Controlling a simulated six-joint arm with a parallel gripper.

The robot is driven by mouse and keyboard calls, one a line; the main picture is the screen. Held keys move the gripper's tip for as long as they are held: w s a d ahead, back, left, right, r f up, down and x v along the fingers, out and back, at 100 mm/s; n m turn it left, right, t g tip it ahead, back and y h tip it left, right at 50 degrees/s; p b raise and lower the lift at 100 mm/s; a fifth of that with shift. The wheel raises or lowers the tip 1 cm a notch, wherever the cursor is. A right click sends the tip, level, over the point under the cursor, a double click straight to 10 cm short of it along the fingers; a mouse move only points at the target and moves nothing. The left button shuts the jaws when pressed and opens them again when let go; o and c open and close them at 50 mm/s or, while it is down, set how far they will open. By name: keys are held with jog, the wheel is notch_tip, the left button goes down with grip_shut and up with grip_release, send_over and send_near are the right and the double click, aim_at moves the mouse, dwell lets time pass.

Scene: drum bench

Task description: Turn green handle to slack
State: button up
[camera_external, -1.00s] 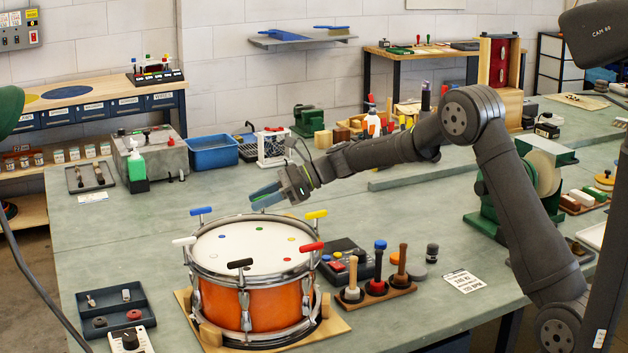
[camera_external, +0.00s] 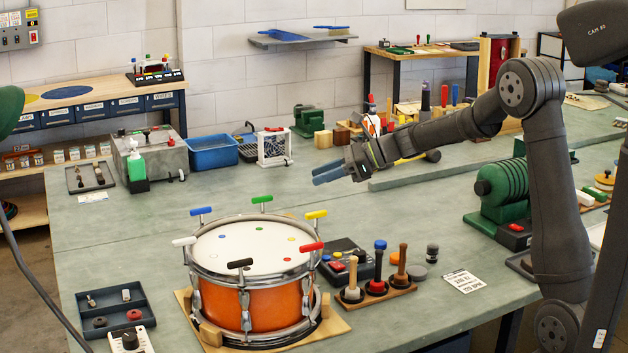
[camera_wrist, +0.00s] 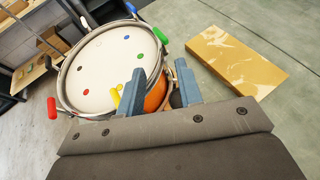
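The orange drum (camera_external: 243,299) with a white head stands on a wooden base on the bench. The green handle (camera_external: 261,199) is a T-shaped key at the far rim, its crossbar roughly level. It also shows in the wrist view (camera_wrist: 161,36) at the drum's edge, beyond my fingers. Whether it is tight or slack cannot be told. My gripper (camera_external: 327,175), with blue-grey fingers, is in the air to the right of and above the green handle, apart from it. In the wrist view my gripper (camera_wrist: 161,82) has its fingers apart, with nothing held between them.
Around the rim stand the blue (camera_external: 201,211), yellow (camera_external: 316,214), red (camera_external: 311,247), black (camera_external: 239,263) and white (camera_external: 184,241) handles. A rack of mallets (camera_external: 385,296) and a dark control box (camera_external: 345,259) are right of the drum.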

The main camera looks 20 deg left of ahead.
jog(key=w+a+r+n+g+h, duration=0.4)
jog(key=w+a+n+g+h, duration=0.1)
jog(key=w+a+n+h, duration=0.1)
jog(key=w+a+n, duration=0.1)
jog(key=w+a, duration=0.1)
jog(key=w, duration=0.1)
jog(key=shift+w+g, duration=0.15)
jog(key=shift+g, duration=0.15)
dwell(1.1)
dwell(0.5)
jog(key=m+t+y, duration=0.1)
jog(key=m+y, duration=0.1)
jog(key=y, duration=0.1)
send_near(255, 203)
jog(key=x, duration=1)
jog(key=shift+w+a, duration=0.1)
jog(key=shift+w, duration=0.15)
